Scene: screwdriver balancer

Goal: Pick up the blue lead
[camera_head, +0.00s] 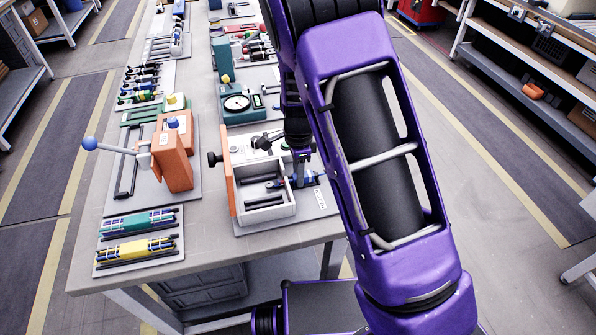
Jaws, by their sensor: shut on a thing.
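My gripper (300,180) points down over the right side of a small open white-walled box (267,216) near the table's front edge. It is shut on a small blue thing that I take to be the blue lead (310,178), which shows just right of the fingertips, beside the box's right wall. The lead is small here and partly hidden by the fingers and my purple arm, so its full shape and whether it touches the board below cannot be told.
The box stands on a grey board with an orange panel (230,182) at its left. An orange block with a blue-knobbed lever (176,155) stands further left. Battery-like packs (137,248) lie front left. A dial gauge (237,103) and several tools fill the table behind.

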